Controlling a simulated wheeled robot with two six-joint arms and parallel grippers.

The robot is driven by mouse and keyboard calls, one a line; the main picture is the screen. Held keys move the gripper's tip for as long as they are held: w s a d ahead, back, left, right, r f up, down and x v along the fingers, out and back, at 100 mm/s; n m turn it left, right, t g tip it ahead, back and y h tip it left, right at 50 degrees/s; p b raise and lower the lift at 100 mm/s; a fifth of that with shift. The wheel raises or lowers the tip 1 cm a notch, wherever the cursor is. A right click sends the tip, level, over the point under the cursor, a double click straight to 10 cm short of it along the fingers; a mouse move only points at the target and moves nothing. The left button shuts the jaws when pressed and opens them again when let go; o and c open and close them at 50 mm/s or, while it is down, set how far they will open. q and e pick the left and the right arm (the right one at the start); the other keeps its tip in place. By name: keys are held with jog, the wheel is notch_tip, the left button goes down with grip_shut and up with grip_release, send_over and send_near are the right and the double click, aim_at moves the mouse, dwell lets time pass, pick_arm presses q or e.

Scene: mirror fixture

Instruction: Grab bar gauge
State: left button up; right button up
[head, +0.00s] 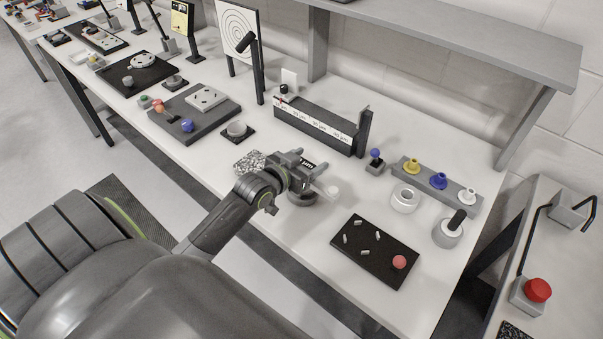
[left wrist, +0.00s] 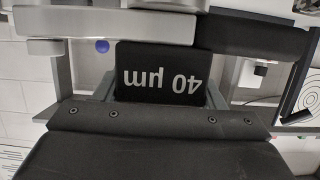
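My left gripper (head: 309,178) is over the front middle of the white table. In the left wrist view its grey fingers sit on either side of a black block marked "40 µm" (left wrist: 160,75), the bar gauge, with no clear gap at the sides. The lettering is upside down there. The same dark label of the bar gauge (head: 307,163) shows at the gripper in the head view. I cannot tell how far it is above the table. My right gripper is in neither view.
A long dark rack with white µm labels (head: 315,125) stands behind the gripper. A speckled block (head: 250,161) is left of it, and a round grey dish (head: 302,199) is below. To the right are a black tray with pegs (head: 348,254) and a white ring (head: 405,200).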

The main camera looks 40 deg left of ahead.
pick_arm(q)
jog(key=c, duration=0.5)
jog(key=shift+o, duration=0.2)
jog(key=shift+r, duration=0.15)
